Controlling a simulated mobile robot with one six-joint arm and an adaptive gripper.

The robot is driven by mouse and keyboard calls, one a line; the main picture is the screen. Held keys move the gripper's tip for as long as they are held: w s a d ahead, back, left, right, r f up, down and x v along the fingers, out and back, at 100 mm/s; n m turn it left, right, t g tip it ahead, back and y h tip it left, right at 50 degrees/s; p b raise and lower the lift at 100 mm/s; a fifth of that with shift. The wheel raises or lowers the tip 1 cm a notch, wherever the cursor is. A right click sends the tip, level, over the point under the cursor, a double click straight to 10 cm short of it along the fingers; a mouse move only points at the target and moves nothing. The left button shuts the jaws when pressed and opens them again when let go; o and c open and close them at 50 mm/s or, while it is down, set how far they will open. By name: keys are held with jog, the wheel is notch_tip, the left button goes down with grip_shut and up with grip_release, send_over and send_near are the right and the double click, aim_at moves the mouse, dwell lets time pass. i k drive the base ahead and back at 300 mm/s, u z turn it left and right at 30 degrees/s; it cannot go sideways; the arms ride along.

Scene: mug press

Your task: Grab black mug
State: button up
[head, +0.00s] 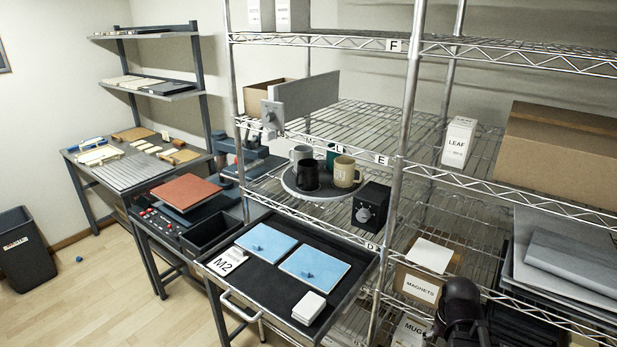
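The black mug (307,176) stands upright at the front left of a round grey tray (324,195) on the wire shelf. A tan mug (345,172) stands to its right, a grey-white mug (300,152) behind it, and a dark green mug (331,157) behind and between, partly hidden. A black part of my arm (462,308) shows at the bottom right, well apart from the mugs. The fingers of my gripper do not show.
A black box with a knob (370,208) stands right of the tray. Below, a dark pulled-out drawer (262,286) holds blue pads. A shelf post (407,110) stands right of the mugs. A grey panel (308,97) sits on the shelf above.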

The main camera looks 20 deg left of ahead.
aim_at(307, 175)
jog(key=z, duration=0.1)
jog(key=k, duration=1.05)
jog(key=u, duration=1.15)
jog(key=i, duration=1.4)
jog(key=u, duration=0.05)
